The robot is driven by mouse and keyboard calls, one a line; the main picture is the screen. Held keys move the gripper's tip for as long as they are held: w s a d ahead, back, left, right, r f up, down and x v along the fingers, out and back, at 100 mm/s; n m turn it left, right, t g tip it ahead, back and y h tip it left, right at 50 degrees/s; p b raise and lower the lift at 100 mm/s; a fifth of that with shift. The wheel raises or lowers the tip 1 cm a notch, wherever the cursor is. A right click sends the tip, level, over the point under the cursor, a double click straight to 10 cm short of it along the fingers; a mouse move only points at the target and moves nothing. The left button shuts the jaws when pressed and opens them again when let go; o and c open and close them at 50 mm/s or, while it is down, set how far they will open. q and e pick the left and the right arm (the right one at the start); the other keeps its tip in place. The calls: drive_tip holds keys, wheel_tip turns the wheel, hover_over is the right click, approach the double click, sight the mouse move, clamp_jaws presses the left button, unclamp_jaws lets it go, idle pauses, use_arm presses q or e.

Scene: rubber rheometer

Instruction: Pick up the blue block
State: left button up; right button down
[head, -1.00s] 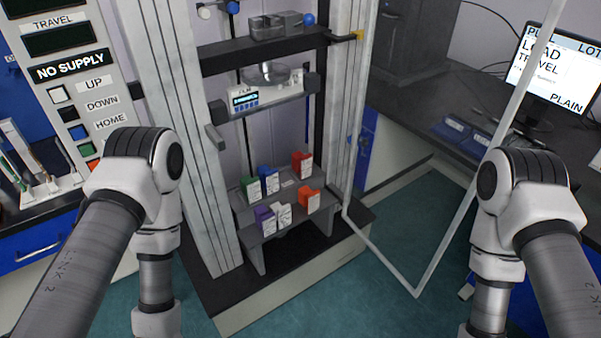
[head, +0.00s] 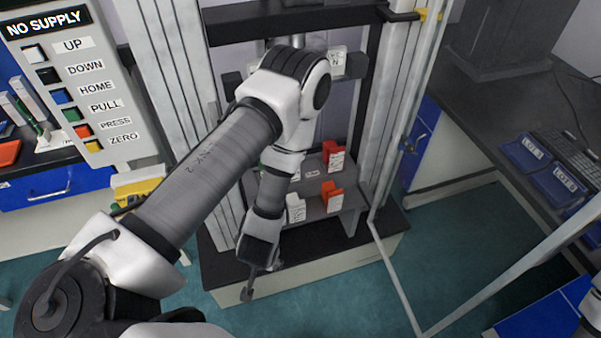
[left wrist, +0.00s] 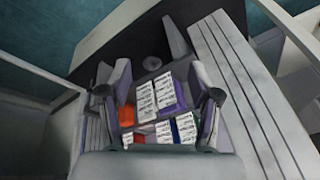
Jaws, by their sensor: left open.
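The blue block (left wrist: 186,122) shows in the left wrist view in the back row on the platform, right of centre and partly cut off by my gripper body. In the head view my left arm hides it. My left gripper (head: 250,285) hangs at the front of the platform. In the left wrist view its open fingers (left wrist: 160,97) frame the group of blocks, with nothing held. My right gripper is not in view.
Beside the blue block are a purple block (left wrist: 168,92), white-labelled block (left wrist: 145,100), orange block (head: 332,196) and red block (head: 333,155). The machine's pale column (head: 400,90) and open door frame (head: 395,275) stand right of the platform (head: 348,200).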

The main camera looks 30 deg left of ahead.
use_arm(q)
drive_tip(key=w+a+n+t+y+b, duration=0.2)
drive_tip(key=w+n+t+y+b, duration=0.15)
drive_tip(key=w+b, duration=0.7)
drive_tip(key=w+a+n+t+y+b, duration=0.35)
drive_tip(key=w+y+b, duration=0.2)
drive_tip(key=w, duration=0.95)
drive_tip(key=shift+g+h, duration=0.5)
drive_tip(key=shift+h, duration=0.1)
drive_tip(key=x, duration=0.7)
drive_tip(key=shift+r, duration=0.1)
drive_tip(key=c, duration=0.9)
